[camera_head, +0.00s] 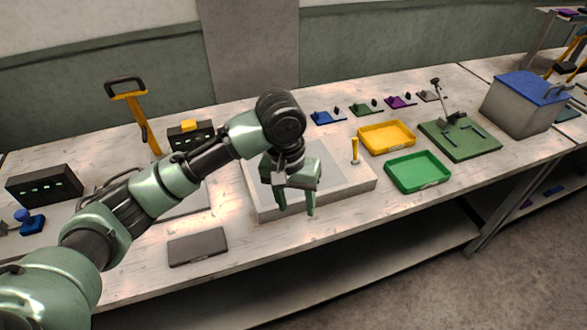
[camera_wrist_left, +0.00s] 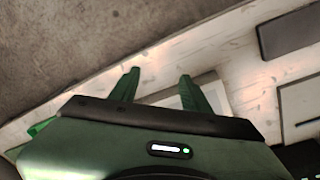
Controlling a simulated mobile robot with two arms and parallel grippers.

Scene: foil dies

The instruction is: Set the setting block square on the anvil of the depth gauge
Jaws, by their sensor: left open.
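My left gripper (camera_head: 297,211) hangs over the front part of a pale raised slab (camera_head: 345,190), fingers pointing down and apart. In the left wrist view the open fingers (camera_wrist_left: 158,78) have nothing between them; a pale slab edge and the table lie beyond. I cannot tell for sure which thing is the setting block or the depth gauge. A small yellow upright piece (camera_head: 354,150) stands at the slab's right part. A green board (camera_head: 470,147) at the right bears a grey upright lever device (camera_head: 445,108). My arm hides part of the slab. My right gripper is out of view.
A yellow tray (camera_head: 387,125) and a green tray (camera_head: 445,171) stand right of the slab. A dark flat plate (camera_head: 197,247) lies front left. A grey bin (camera_head: 515,110) stands far right.

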